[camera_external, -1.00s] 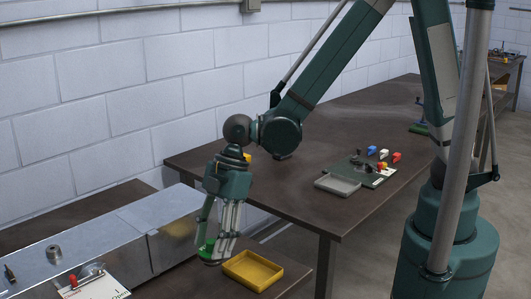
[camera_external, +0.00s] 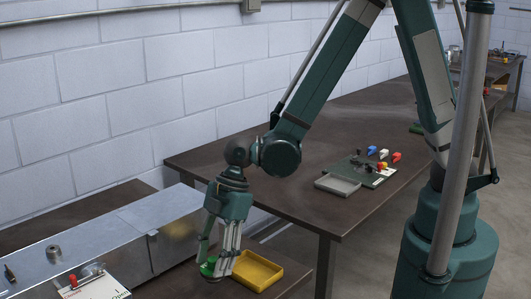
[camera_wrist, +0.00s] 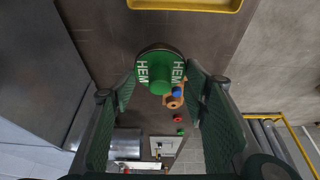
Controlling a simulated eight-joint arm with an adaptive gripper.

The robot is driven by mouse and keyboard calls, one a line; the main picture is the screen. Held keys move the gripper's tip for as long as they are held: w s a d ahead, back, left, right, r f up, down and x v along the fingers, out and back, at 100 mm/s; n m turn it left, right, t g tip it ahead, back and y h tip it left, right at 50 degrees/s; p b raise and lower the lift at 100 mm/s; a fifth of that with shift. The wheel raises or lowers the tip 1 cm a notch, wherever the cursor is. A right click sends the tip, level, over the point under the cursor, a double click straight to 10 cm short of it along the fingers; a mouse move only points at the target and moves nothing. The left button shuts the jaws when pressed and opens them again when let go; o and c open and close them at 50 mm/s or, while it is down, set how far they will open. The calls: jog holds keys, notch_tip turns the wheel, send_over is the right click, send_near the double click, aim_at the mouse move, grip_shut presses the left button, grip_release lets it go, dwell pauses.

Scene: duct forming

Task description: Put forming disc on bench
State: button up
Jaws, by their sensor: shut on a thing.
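The forming disc (camera_wrist: 160,72) is round and green with "HEM" in white on two sides. It sits between the fingertips of my gripper (camera_wrist: 163,78) in the wrist view. In the external view the green disc (camera_external: 208,268) shows at the fingertips of my gripper (camera_external: 219,272), which is shut on it. The gripper points down, low over the dark brown bench (camera_external: 178,287), just left of a yellow tray. I cannot tell whether the disc touches the bench top.
The yellow tray (camera_external: 259,273) looks empty; its edge (camera_wrist: 185,5) shows at the wrist view's top. A grey metal duct (camera_external: 95,243) lies at left. A larger brown bench (camera_external: 270,188) behind holds a grey tray (camera_external: 338,185) and small coloured parts.

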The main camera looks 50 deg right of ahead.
dwell(0.3)
jog(key=shift+f, duration=2.1)
jog(key=shift+f+b, duration=0.15)
jog(key=shift+b, duration=0.3)
jog(key=o, duration=1.1)
jog(key=shift+r, duration=0.2)
jog(key=shift+p+v, duration=0.9)
jog(key=shift+v, duration=5.05)
